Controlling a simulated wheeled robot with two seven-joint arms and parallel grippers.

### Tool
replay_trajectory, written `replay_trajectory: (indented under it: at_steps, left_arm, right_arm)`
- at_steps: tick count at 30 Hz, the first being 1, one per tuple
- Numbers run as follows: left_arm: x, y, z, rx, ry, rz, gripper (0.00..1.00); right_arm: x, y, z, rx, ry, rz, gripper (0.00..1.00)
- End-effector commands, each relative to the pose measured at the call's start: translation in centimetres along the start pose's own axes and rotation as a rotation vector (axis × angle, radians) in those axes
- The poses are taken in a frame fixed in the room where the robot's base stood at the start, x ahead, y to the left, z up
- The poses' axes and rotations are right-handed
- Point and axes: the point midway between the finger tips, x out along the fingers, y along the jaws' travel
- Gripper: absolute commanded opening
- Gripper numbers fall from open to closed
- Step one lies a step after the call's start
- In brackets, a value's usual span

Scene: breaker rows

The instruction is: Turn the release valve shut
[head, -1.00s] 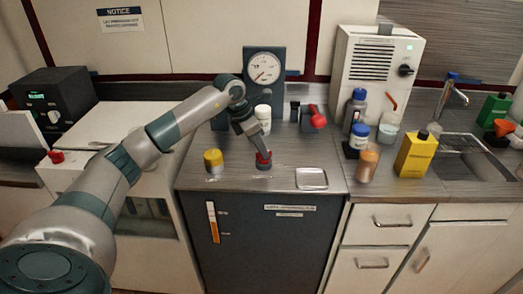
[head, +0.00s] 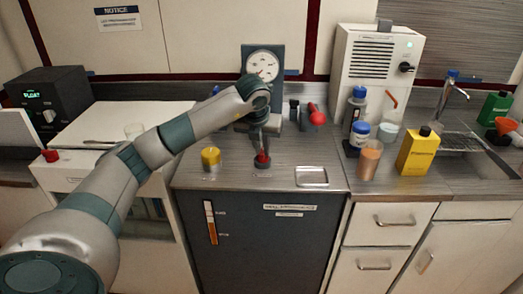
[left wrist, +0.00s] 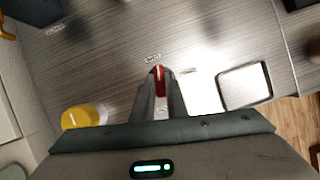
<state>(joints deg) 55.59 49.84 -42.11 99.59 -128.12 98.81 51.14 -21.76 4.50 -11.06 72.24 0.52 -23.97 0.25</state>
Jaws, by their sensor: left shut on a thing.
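A red valve handle (head: 262,158) stands on a dark base on the counter, in front of the round gauge (head: 262,66). My left gripper (head: 262,150) reaches down over the handle and is shut on it. In the left wrist view the red handle (left wrist: 159,79) shows between the fingertips of my left gripper (left wrist: 160,88), with small labels on the counter beyond and to its right. The fingers hide part of the handle. The label text is too small to read. My right gripper is not in view.
A yellow knob (head: 211,158) stands to the left of the handle, and a shallow metal tray (head: 312,177) lies to the right. A red-handled fitting (head: 315,115) is behind. Bottles and a yellow container (head: 418,152) stand farther right.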

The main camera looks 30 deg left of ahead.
Motion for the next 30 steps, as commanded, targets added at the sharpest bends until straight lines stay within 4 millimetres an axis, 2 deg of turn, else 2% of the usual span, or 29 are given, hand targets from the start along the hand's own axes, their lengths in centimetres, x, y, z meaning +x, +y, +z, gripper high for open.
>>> replay_trajectory:
  at_steps: [10, 26, 27, 29, 30]
  left_arm:
    - [-0.02, -0.18, 0.08, -0.175, -0.001, 0.071, 0.0]
    - [-0.07, -0.14, 0.12, -0.211, -0.002, 0.086, 0.0]
    - [-0.07, -0.14, 0.12, -0.211, -0.002, 0.086, 0.15]
    - [-0.07, -0.14, 0.12, -0.21, -0.001, 0.086, 0.29]
    - [-0.06, -0.15, 0.11, -0.21, -0.001, 0.086, 0.31]
  right_arm:
    - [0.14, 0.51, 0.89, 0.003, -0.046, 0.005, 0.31]
    - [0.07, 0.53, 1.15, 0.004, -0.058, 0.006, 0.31]
    - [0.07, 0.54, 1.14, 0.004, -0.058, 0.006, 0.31]
    - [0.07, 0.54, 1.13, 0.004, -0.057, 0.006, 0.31]
    - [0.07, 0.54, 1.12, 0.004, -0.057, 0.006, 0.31]
